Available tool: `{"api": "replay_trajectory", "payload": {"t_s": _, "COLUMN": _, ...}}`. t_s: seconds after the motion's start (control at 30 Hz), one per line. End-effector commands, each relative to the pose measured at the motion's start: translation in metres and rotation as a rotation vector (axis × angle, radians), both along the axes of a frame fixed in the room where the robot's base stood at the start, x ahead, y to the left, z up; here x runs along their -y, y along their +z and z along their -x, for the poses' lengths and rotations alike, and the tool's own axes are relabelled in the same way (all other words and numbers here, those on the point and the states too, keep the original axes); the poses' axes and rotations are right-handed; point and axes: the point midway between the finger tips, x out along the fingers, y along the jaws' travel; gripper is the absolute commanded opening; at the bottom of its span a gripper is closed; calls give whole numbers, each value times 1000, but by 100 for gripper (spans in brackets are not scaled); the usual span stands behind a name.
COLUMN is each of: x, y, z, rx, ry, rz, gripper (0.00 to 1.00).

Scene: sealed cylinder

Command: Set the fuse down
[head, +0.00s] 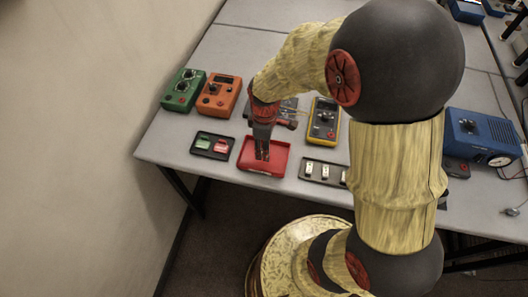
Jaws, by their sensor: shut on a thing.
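My gripper (262,155) points down at the red tray (284,152) near the front edge of the grey table. Its fingers are over the inside of the tray, and the jaws are shut on the fuse. The fuse itself is too small and too covered by the fingers to make out. I cannot tell from this view whether the fingertips or the fuse touch the tray floor.
Left of the red tray lies a black tray (201,152) with a green and a red piece. Right of it is a black strip (312,179) with white pieces. Green (184,90), orange (219,97), yellow (324,120) and blue (483,135) instruments stand around.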

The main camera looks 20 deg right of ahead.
Motion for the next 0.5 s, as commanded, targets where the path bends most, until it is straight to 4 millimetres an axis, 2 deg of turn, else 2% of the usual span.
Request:
{"api": "replay_trajectory", "payload": {"t_s": 0.1, "x": -1, "y": -9, "z": -6, "rx": -2, "ry": 0, "rz": 0, "gripper": 14}}
{"api": "replay_trajectory", "payload": {"t_s": 0.3, "x": -1, "y": -36, "z": -4, "rx": -2, "ry": 0, "rz": 0, "gripper": 14}}
{"api": "replay_trajectory", "payload": {"t_s": 0.5, "x": -1, "y": -36, "z": -5, "rx": 0, "ry": 0, "rz": 0, "gripper": 14}}
